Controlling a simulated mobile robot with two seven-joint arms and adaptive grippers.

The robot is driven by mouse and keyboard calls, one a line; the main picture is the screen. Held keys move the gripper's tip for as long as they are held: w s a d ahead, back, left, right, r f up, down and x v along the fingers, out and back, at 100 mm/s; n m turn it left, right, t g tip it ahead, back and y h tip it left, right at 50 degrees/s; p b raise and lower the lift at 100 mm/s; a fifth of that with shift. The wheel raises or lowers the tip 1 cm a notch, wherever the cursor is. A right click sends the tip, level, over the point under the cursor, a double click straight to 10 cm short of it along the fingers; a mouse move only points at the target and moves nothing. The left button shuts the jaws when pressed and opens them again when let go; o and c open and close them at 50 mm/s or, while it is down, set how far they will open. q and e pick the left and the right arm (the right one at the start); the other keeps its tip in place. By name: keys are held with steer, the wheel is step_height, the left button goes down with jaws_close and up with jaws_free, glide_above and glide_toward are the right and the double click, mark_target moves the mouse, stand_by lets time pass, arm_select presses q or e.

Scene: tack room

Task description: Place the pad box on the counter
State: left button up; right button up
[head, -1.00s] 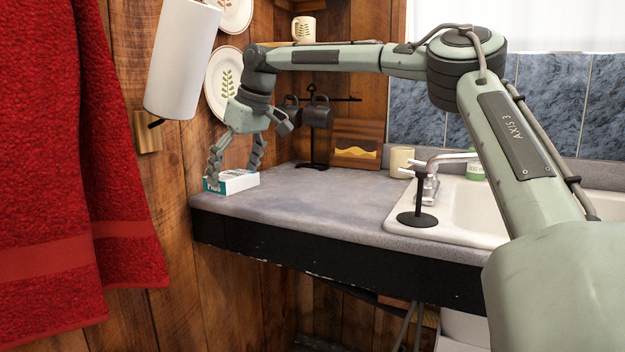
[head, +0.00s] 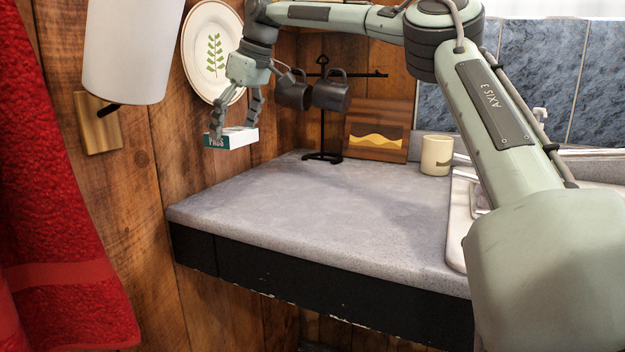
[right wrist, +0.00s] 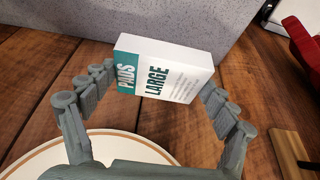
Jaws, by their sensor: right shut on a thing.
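The pad box (head: 238,138) is small and white with a teal end. My right gripper (head: 234,127) is shut on it, with a finger on either side. In the head view the box shows in front of the wood wall, above the left back edge of the counter (head: 310,205), with a gap below it. In the right wrist view the box (right wrist: 165,72) sits between the fingertips, its "PADS" and "LARGE" print showing. The grey counter (right wrist: 190,18) lies beyond it there. My left gripper is not in view.
A black mug stand (head: 322,130) with dark mugs, a wooden picture (head: 377,142) and a cream cup (head: 436,155) stand at the counter's back. A plate (head: 205,60) hangs on the wall near my gripper. The counter's left and front parts are clear.

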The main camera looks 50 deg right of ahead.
steer(key=s+d+f, duration=0.1)
steer(key=s+f, duration=0.1)
steer(key=s, duration=0.1)
steer(key=s+d+f, duration=0.2)
steer(key=s, duration=0.1)
steer(key=s+d+f, duration=0.1)
steer(key=s+f, duration=0.1)
steer(key=s, duration=0.2)
steer(key=shift+d+f, duration=0.15)
steer(key=shift+d, duration=0.1)
steer(key=shift+s+f, duration=0.1)
steer(key=shift+f, duration=1.95)
steer(key=shift+f, duration=0.2)
steer(key=o, duration=1)
steer(key=shift+r, duration=0.15)
steer(key=shift+r, duration=0.3)
steer(key=v, duration=1.1)
steer(key=shift+s+d+r, duration=0.1)
steer(key=shift+s+r, duration=0.1)
steer(key=shift+s, duration=0.05)
